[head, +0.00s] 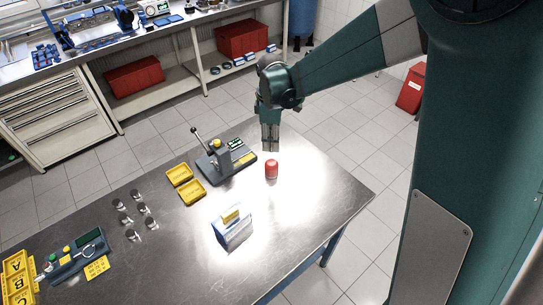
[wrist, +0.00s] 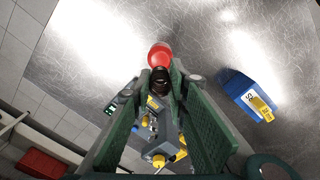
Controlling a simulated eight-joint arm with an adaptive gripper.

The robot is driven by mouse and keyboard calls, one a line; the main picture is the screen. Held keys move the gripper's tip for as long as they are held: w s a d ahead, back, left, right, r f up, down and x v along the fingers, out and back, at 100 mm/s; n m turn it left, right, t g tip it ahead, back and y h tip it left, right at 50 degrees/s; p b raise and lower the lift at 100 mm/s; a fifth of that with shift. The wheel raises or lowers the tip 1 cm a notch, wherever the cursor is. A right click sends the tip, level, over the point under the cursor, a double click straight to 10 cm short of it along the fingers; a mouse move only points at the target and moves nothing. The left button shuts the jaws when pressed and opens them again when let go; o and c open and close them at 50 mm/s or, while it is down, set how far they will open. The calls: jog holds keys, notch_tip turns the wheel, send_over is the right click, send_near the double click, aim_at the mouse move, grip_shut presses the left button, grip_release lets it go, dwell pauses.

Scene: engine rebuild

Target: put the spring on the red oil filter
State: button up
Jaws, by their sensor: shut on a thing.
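The red oil filter (head: 271,170) stands upright on the metal table, right of the press. It also shows in the wrist view (wrist: 160,52), just beyond my fingertips. My gripper (head: 270,149) points down above the filter, with a small gap between them in the head view. In the wrist view my gripper (wrist: 161,77) is shut on a small dark thing, which looks like the spring (wrist: 159,84). It overlaps the near edge of the filter in that view; I cannot tell whether they touch. The spring cannot be made out in the head view.
A grey press with a lever (head: 218,158) stands left of the filter, near two yellow trays (head: 191,191). A blue box with a yellow part (head: 233,229) is in front. Several small metal parts (head: 141,209) stand further left. The table right of the filter is clear.

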jog(key=shift+f, duration=1.45)
jog(key=shift+f, duration=2.1)
jog(key=shift+f, duration=0.2)
jog(key=o, duration=0.8)
jog(key=shift+o, duration=0.2)
jog(key=shift+r, duration=0.3)
notch_tip(320, 180, up, 12)
jog(key=shift+f, duration=0.1)
